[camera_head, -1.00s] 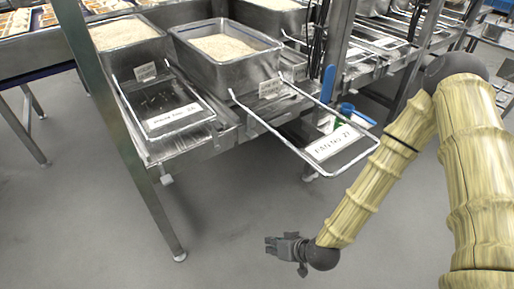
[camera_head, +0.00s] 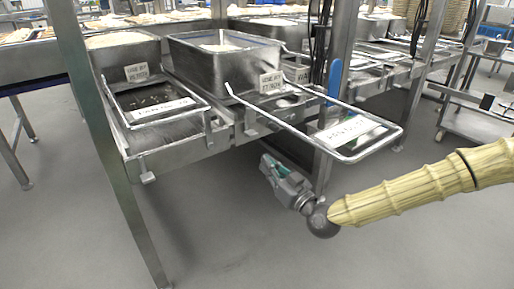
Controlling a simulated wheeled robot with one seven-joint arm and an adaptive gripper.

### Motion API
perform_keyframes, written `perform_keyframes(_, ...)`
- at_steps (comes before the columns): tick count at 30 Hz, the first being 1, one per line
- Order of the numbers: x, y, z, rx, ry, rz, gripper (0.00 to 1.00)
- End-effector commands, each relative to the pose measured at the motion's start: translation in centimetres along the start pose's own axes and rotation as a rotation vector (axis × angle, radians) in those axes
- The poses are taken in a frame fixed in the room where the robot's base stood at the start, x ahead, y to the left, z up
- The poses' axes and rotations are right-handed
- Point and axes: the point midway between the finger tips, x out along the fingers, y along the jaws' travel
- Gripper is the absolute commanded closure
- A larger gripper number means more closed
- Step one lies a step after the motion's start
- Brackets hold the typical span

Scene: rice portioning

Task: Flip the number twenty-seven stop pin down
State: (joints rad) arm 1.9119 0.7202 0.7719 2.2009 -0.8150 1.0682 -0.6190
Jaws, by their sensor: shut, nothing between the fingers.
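The wire-handled slide labelled as a pan number (camera_head: 392,141) sticks out from the rack toward the front right; its label (camera_head: 350,130) reads about "PAN No. 27", blurred now. It belongs with the steel pan of rice (camera_head: 205,64) behind it. I cannot make out the stop pin for certain; it is too small or hidden near the rail. My gripper (camera_head: 267,163) is shut and empty. In the picture it shows below the rail's front end and left of the slide's outer end, apart from both as far as I can tell.
A second slide (camera_head: 165,112) with a label lies to the left, with another rice pan (camera_head: 125,47) behind it. A steel rack leg (camera_head: 98,130) stands at the left. A blue handle (camera_head: 334,78) stands upright behind the slide. The grey floor (camera_head: 230,240) in front is clear.

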Motion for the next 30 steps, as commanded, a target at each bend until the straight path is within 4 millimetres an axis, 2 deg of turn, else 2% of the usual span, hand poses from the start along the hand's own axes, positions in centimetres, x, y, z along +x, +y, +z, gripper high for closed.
perform_keyframes(3, 0.3, 1.5, -1.2, -0.047, 0.085, 0.011, 1.0)
perform_keyframes(10, 0.5, 2.5, -3.3, -0.09, 0.153, 0.021, 1.0)
perform_keyframes(23, 0.9, 2.5, -3.4, -0.092, 0.155, 0.021, 1.0)
perform_keyframes(30, 3.5, 2.5, -3.6, -0.092, 0.155, 0.021, 1.0)
